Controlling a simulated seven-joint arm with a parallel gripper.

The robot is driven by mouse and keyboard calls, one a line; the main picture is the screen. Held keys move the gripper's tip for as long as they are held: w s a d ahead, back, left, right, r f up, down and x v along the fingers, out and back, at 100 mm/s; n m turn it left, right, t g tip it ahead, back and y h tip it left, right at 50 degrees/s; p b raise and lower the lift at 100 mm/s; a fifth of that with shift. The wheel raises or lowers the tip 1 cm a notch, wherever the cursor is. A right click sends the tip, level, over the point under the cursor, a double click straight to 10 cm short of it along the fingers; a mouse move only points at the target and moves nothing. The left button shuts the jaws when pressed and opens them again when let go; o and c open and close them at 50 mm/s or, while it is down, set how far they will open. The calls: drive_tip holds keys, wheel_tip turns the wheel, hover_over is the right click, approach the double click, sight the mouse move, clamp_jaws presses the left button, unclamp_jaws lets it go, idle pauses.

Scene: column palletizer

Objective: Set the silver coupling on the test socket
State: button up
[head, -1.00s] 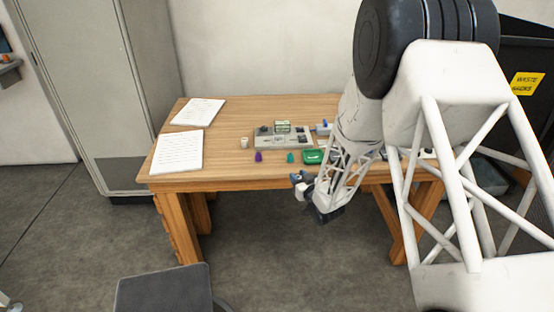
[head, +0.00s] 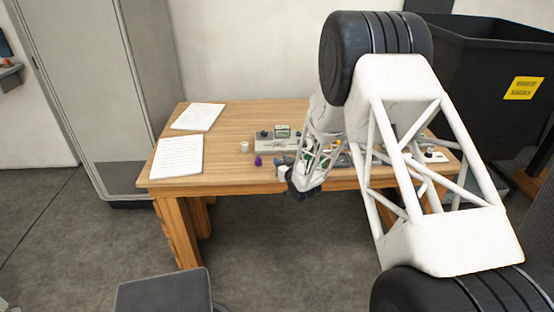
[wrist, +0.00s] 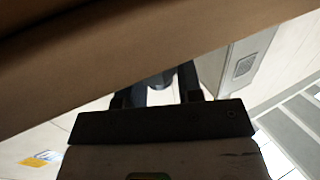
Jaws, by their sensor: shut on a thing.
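My gripper (head: 288,168) is at the front edge of the table in the head view, small and partly covered by my own arm. In the wrist view its two dark fingers (wrist: 161,84) are closed around a small grey, rounded part, the silver coupling (wrist: 160,81), of which only a bit shows. A grey test unit (head: 268,146) with a small green display stands on the table behind the gripper. My arm covers its right side. I cannot make out which part of it is the test socket.
The wooden table (head: 222,150) carries two paper sheets (head: 198,117) (head: 177,158) on the left. A small pale cup-like part (head: 244,147) and a purple piece (head: 258,160) stand near the test unit. In the wrist view a brown table surface (wrist: 120,50) lies close across the fingers.

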drive_tip(key=shift+w+a, duration=0.1)
drive_tip(key=shift+w, duration=0.05)
drive_tip(key=shift+w+a, duration=0.2)
drive_tip(key=shift+w, duration=0.35)
drive_tip(key=shift+f+x, duration=0.15)
drive_tip(key=shift+x, duration=0.55)
drive_tip(key=shift+f+x, duration=0.2)
drive_tip(key=shift+x, duration=0.45)
drive_tip(key=shift+f, duration=0.1)
drive_tip(key=shift+f, duration=0.15)
drive_tip(key=o, duration=0.9)
drive_tip(key=shift+o, duration=0.2)
drive_tip(key=shift+f, duration=0.1)
drive_tip(key=shift+v, duration=3.95)
drive_tip(key=shift+a, duration=0.1)
